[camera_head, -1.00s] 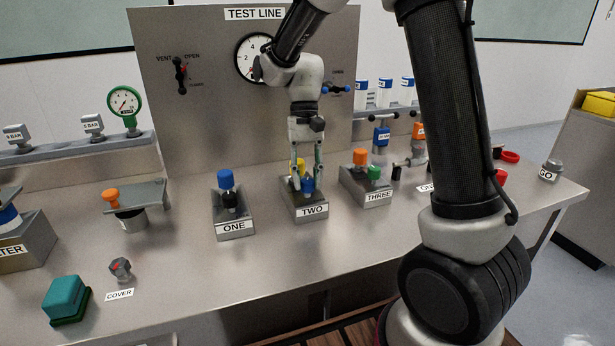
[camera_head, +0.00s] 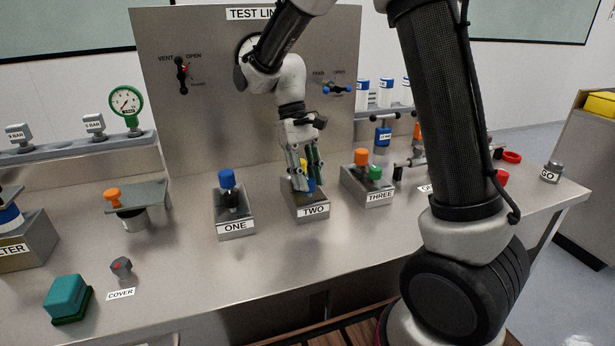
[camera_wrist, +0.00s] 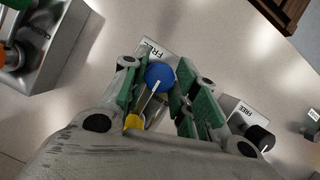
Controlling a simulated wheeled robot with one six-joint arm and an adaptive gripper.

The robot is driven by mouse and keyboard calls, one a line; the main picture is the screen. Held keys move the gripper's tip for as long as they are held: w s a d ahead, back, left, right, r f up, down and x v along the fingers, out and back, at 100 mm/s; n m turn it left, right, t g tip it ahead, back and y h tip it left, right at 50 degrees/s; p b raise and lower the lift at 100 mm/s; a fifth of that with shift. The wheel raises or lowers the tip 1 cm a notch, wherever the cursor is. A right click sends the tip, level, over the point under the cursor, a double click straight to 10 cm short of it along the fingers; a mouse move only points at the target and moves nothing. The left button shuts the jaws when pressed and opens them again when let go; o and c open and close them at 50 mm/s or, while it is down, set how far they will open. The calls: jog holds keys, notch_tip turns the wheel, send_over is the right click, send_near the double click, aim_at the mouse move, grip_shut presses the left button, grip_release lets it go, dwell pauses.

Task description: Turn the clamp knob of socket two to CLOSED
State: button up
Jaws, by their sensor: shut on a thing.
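Socket two (camera_head: 313,210) is a grey block on the bench with a yellow piece on it and a blue clamp knob (camera_head: 311,186) at its front. In the wrist view, the blue knob (camera_wrist: 159,77) has a white pointer line slanting down-left, away from the FREE label (camera_wrist: 155,48). The yellow piece (camera_wrist: 132,122) shows behind the knob, near the palm.
Socket one (camera_head: 236,229) stands to the left with a blue top and a black knob. Socket three (camera_head: 375,196) stands close on the right with orange and green tops. The back panel (camera_head: 215,120) rises behind.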

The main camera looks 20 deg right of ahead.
jog(key=o, duration=1)
jog(key=v, duration=1.2)
